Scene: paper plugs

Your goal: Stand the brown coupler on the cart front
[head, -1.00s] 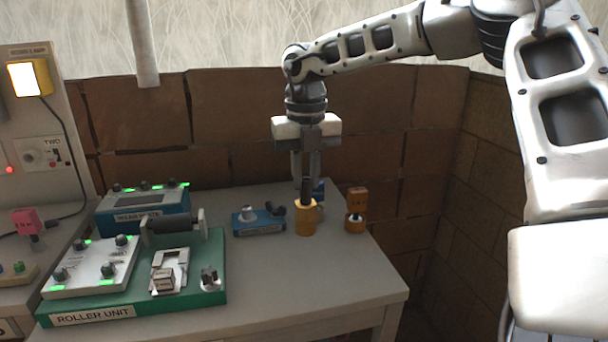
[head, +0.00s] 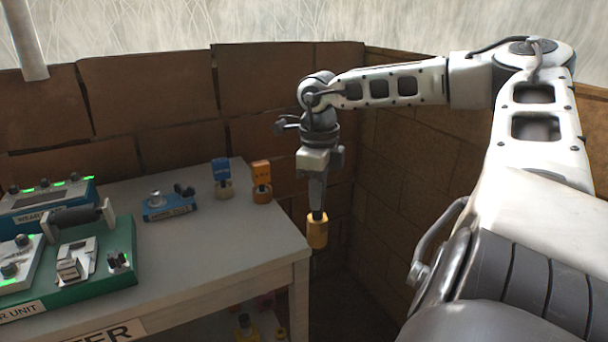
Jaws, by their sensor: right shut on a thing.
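My right gripper (head: 317,208) points down and is shut on the top of an amber-brown cylinder (head: 317,232), which looks like the brown coupler. It hangs upright in the air, to the right of the table (head: 215,245) in the picture and clear of its edge. The gripper covers the top of the cylinder. I cannot pick out the cart front in this view. My left gripper is not in view.
A blue-topped plug (head: 222,178) and an orange-topped plug (head: 262,182) stand near the table's back right corner. A small blue block (head: 168,206) and the green roller unit (head: 125,262) are farther left. Brick walls stand behind and right. Yellow items (head: 245,328) sit below the tabletop.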

